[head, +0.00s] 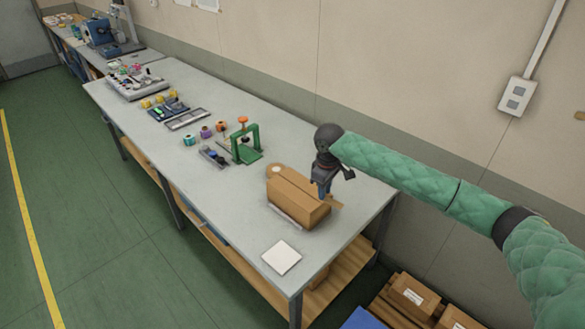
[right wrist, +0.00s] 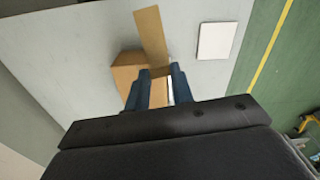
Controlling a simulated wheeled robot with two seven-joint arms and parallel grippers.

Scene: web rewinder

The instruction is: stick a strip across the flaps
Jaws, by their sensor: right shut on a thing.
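A closed brown cardboard box (head: 298,206) stands on the grey table's near part. In the right wrist view the box (right wrist: 124,72) is partly hidden behind my fingers. My right gripper (head: 325,192) is low at the box's right rear side. In the wrist view this gripper (right wrist: 160,73) is shut on the end of a tan strip (right wrist: 151,35), which sticks out away from the fingers. How the strip lies against the flaps is hard to tell. A tan disc with a pale centre, like a tape roll (head: 275,170), shows behind the box. My left gripper is not in view.
A white square pad (head: 281,257) lies near the front corner of the table (head: 225,215). A green stand (head: 246,146), small coloured rolls (head: 205,132) and trays stand farther left. The wall is behind. Cartons (head: 413,293) lie on the floor at lower right.

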